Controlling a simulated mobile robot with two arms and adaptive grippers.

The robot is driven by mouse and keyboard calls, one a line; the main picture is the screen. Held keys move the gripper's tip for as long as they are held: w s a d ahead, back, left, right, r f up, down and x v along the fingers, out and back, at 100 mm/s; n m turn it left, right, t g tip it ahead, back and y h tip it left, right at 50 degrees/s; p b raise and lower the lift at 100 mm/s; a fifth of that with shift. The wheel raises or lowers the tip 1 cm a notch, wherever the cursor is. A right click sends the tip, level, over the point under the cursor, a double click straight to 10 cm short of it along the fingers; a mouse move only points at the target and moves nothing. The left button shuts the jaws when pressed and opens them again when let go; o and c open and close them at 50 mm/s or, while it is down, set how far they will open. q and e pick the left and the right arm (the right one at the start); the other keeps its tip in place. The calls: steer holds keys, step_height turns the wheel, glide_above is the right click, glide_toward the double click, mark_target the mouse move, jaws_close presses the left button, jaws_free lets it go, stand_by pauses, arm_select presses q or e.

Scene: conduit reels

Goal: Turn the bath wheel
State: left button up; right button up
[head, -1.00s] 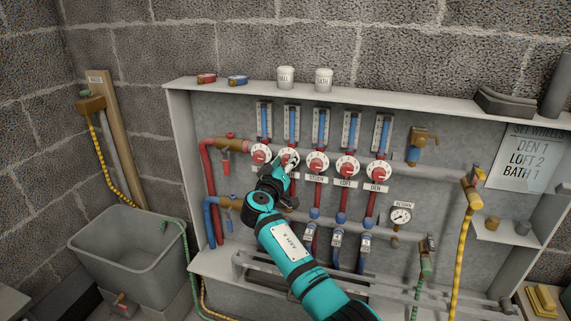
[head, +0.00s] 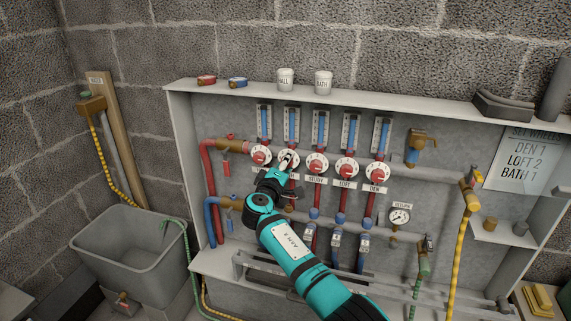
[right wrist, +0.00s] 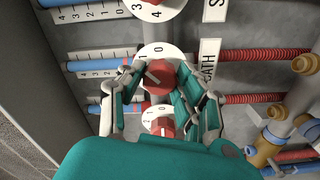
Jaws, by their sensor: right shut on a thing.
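The bath wheel is a white numbered dial with a red knob, second from the left in the row of wheels in the head view (head: 280,154). My left gripper is not in view.
Neighbouring wheels stand close on both sides, including the study wheel (head: 317,164) and the leftmost wheel (head: 261,156). A sign (head: 520,158) reads DEN 1, LOFT 2, BATH 1. White cups (head: 324,81) stand on the top ledge. A grey tub (head: 130,258) is at left.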

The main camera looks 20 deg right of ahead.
stand_by(0.4)
steer(key=o, duration=1.1)
steer(key=shift+o, duration=0.2)
steer(key=shift+a, duration=0.1)
steer(key=v, duration=1.2)
